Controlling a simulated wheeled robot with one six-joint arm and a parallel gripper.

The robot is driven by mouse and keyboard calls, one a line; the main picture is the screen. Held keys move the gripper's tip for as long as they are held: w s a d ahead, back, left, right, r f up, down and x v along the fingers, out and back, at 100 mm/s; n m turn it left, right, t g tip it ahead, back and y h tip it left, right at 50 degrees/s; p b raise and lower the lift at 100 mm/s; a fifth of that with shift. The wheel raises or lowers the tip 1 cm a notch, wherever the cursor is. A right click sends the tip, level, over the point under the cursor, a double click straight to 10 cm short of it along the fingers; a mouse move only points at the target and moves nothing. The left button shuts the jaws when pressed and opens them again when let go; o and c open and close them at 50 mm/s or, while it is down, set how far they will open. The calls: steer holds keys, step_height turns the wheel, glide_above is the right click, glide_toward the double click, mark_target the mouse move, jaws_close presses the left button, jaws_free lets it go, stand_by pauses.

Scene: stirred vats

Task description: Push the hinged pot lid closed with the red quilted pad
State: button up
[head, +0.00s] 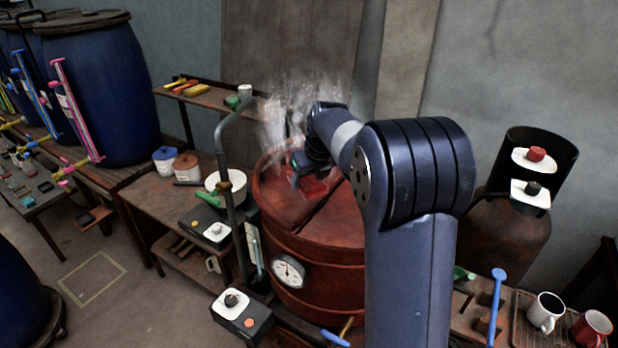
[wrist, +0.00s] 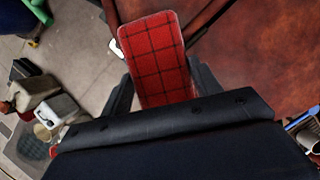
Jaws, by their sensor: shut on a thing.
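The pot (head: 315,265) is a large reddish-brown vat with a dial gauge on its front. Its lid (head: 335,225) lies across the top, with a dark seam running over it; I cannot tell whether the hinged part is fully down. Steam rises above the rear left of the lid. The red quilted pad (wrist: 158,58) is held between my gripper's fingers in the wrist view, sticking out ahead of them. My gripper (head: 300,172) is shut on the pad, over the left part of the lid. The pad's contact with the lid is hard to tell.
A grey upright pipe (head: 228,190) stands close to the left of the pot. A bench with a white bowl (head: 226,183) and a control box (head: 207,226) is beyond it. Mugs (head: 546,311) and a blue-handled tool (head: 497,295) are at the lower right. Blue drums (head: 98,95) stand at the left.

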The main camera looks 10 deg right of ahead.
steer(key=s+a+r, duration=0.4)
steer(key=r, duration=0.1)
steer(key=shift+a, duration=0.15)
stand_by(0.7)
steer(key=shift+s, duration=0.1)
